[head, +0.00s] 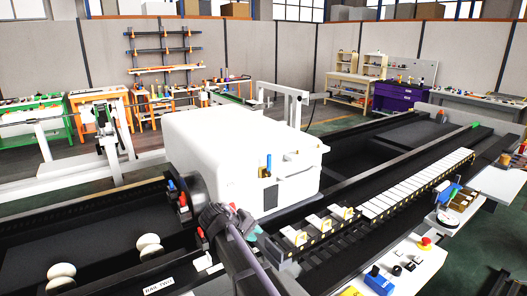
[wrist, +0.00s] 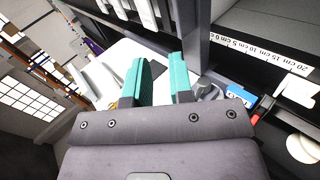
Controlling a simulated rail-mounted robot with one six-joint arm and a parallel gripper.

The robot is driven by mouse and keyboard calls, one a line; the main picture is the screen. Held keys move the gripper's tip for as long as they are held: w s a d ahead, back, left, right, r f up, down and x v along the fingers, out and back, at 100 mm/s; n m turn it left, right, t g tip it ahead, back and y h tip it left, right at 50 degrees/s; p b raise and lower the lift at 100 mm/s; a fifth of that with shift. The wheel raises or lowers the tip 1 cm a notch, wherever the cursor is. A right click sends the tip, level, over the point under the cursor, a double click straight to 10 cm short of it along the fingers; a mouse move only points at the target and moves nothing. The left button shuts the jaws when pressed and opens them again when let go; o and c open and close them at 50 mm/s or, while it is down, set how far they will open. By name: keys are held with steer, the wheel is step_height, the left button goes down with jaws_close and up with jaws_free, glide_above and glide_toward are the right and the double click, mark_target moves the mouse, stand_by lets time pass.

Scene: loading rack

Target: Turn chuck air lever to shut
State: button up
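A white machine housing (head: 225,150) stands mid-view with a dark round chuck (head: 192,190) at its left end. Small red and blue parts (head: 171,184) sit by the chuck; I cannot tell which, if any, is the chuck air lever. An upright blue-and-orange handle (head: 268,166) stands at the housing's front panel. My gripper (head: 252,234) is in front of the housing, below that panel. In the wrist view its teal fingers (wrist: 163,88) are apart with nothing between them. Beyond them, a blue label (wrist: 238,102) and a red part (wrist: 254,119) show at the right.
Dark rails run across the scene, with a row of white blocks (head: 415,182) at right. White rollers (head: 62,270) lie on the left bed. A bench with a red button (head: 425,242) and a blue box (head: 379,280) is at the front right.

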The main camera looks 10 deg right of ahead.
steer(key=w+a+r+t+h, duration=0.1)
steer(key=w+r, duration=0.2)
steer(key=w, duration=0.1)
steer(key=w+a+r+n+t+h, duration=0.1)
steer(key=w+a+r+h, duration=0.1)
steer(key=w+r, duration=0.1)
steer(key=w+a+r+n+t+h, duration=0.1)
steer(key=w+a+r+t, duration=0.1)
steer(key=w+r, duration=0.2)
steer(key=shift+w+a+h, duration=0.1)
steer(key=shift+w+h, duration=0.2)
steer(key=c, duration=0.3)
steer(key=r, duration=0.1)
steer(key=w+r+t+h, duration=0.1)
steer(key=r+t, duration=0.1)
steer(key=shift+w+n+h, duration=0.25)
steer(key=shift+n+h, duration=0.05)
steer(key=shift+n, duration=0.1)
jaws_close()
glide_toward(268, 162)
steer(key=x, duration=0.8)
steer(key=shift+a+f, duration=0.15)
steer(key=shift+a, duration=0.15)
steer(key=shift+d+p, duration=0.15)
steer(key=shift+p, duration=0.15)
